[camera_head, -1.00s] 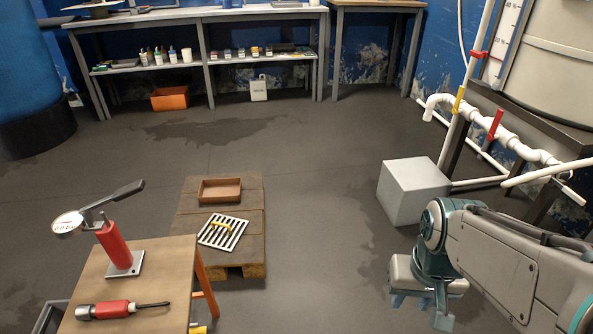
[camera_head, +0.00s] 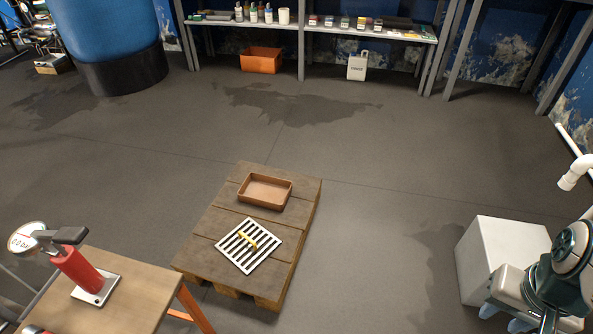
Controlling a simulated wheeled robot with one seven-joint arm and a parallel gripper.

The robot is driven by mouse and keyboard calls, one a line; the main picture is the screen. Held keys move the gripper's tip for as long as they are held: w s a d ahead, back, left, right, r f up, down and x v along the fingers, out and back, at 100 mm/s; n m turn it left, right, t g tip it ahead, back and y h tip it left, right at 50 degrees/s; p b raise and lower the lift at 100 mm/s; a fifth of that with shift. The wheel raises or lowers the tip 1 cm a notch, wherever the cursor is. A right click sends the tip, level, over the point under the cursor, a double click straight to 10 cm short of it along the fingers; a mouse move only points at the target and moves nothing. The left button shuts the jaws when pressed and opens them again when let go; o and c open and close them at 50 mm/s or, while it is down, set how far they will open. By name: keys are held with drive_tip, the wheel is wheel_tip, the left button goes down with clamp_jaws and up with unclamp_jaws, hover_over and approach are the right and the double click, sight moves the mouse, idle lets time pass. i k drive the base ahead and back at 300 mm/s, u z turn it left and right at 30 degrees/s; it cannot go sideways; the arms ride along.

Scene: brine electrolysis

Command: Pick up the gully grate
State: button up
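The gully grate (camera_head: 249,246) is a pale square grid with dark slots and a yellow handle across its middle. It lies flat on the near part of a low wooden pallet (camera_head: 212,222). My gripper (camera_head: 513,318) is at the lower right, partly cut off by the frame edge, beside a pale cube and well to the right of the grate. Its fingers are small and partly hidden, so I cannot tell whether it is open.
A brown tray (camera_head: 265,191) sits on the pallet behind the grate. A wooden table (camera_head: 135,290) with a red device (camera_head: 79,273) stands at the lower left. A pale cube (camera_head: 494,252) stands right. The floor between pallet and cube is clear.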

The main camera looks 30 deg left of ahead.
sight(240, 235)
drive_tip(key=u, duration=0.9)
drive_tip(key=i, duration=0.85)
drive_tip(key=u, duration=1.05)
